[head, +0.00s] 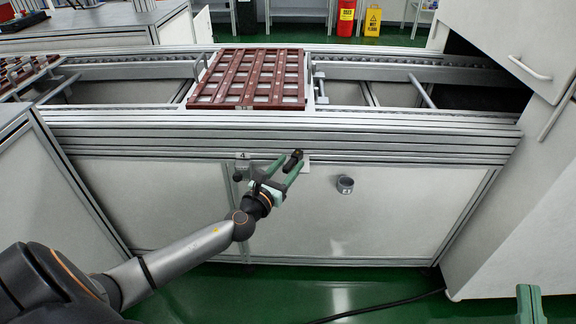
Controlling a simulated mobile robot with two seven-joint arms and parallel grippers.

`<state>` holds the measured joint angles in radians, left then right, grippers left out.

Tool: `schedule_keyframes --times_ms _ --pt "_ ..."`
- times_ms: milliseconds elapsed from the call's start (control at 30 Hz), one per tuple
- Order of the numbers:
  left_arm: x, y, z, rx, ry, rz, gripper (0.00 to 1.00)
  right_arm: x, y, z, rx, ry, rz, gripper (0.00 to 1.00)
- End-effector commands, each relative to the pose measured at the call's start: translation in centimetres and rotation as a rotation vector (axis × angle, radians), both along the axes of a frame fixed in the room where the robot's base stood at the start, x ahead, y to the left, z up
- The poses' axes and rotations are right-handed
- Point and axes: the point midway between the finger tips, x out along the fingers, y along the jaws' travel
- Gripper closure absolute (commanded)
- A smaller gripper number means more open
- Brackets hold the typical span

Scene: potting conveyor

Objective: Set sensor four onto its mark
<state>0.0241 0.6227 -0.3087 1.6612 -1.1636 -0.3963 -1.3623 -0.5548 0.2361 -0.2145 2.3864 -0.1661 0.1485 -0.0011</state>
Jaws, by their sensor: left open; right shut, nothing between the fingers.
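A small dark cylinder (293,161), possibly a sensor, shows between the fingertips of my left gripper (294,162) at the conveyor's front. Its number cannot be read. My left gripper is open, its green fingers on either side of the cylinder; contact is unclear. A white plate (304,160) shows partly behind them. To the left, a label reading 4 (242,156) sits above a small grey fitting (241,167) on the front. My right gripper (530,303) shows only as a green, shut tip at the bottom right, away from the conveyor.
A round grey fitting (345,183) with a small, unclear label is on the front panel to the right. A red-brown lattice tray (247,106) rests on the conveyor (420,120). A white cabinet (515,200) stands at right. A black cable (380,306) crosses the green floor.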

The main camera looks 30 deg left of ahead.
Motion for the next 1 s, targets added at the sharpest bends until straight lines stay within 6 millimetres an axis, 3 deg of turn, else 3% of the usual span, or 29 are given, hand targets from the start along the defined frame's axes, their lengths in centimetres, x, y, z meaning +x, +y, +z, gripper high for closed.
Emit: schedule_keyframes --times_ms 33,467,933,1000 --pt "0.0 0.0 0.0 0.000 0.000 0.000 0.53 0.0 0.0 0.0 -0.001 0.000 0.000 1.00" --pt "0.0 0.0 0.0 0.000 0.000 0.000 1.00 0.0 0.0 -0.1 -0.002 0.002 -0.001 1.00" --pt "0.0 -0.1 0.1 -0.002 0.000 0.012 1.00 0.2 -0.1 -0.2 -0.002 0.017 -0.003 1.00" --pt "0.0 -0.1 0.2 -0.004 0.000 0.030 1.00 0.7 -0.2 -2.3 -0.008 0.100 -0.015 1.00"
